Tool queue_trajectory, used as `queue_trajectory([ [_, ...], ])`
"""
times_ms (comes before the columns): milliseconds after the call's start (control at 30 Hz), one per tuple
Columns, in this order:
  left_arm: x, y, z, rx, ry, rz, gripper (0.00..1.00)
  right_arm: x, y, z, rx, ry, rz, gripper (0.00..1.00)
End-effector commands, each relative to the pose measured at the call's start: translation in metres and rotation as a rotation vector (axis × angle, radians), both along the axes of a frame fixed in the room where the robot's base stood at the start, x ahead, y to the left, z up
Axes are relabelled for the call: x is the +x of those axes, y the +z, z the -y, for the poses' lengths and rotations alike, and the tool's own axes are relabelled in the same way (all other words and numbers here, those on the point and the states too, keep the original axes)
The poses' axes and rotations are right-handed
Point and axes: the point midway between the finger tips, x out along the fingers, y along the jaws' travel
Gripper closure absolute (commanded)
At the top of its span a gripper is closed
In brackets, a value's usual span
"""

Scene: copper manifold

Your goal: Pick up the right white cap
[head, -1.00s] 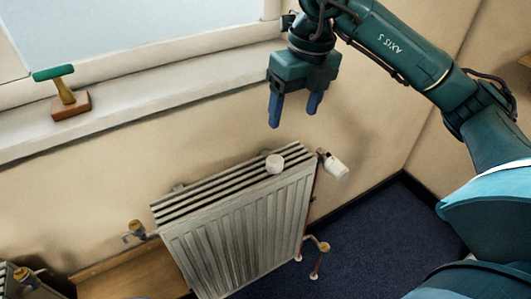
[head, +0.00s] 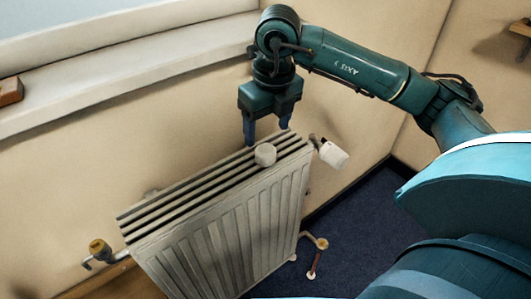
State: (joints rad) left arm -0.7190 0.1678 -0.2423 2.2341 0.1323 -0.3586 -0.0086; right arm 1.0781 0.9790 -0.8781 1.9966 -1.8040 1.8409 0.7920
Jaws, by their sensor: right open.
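A small round white cap (head: 265,154) sits on the top grille of the grey radiator (head: 215,235), near its right end. A second white cap-like piece (head: 333,155) is on the valve at the radiator's upper right corner, tilted downward. My right gripper (head: 266,134) points down with its blue fingers apart and empty. In the picture its fingertips are just above and behind the round cap; I cannot tell the exact depth gap. My left gripper is not in view.
The window sill (head: 120,88) runs along the wall behind, with part of a wooden block (head: 10,91) at the left edge. A pipe with a brass-coloured fitting (head: 99,247) is at lower left, and another pipe (head: 316,258) is at lower right. Dark blue carpet (head: 352,222) lies to the right.

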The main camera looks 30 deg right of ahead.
Motion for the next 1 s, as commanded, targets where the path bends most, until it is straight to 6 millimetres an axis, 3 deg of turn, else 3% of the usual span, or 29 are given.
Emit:
queue_trajectory([
  [400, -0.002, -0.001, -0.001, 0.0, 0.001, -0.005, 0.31, -0.001, -0.05, -0.003, 0.0, 0.0, -0.002, 0.32],
  [700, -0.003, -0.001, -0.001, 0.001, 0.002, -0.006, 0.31, 0.0, -0.054, -0.003, 0.0, 0.0, 0.0, 0.32],
  [1000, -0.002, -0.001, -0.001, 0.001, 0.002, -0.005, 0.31, 0.0, -0.054, -0.003, 0.0, 0.0, 0.0, 0.56],
])
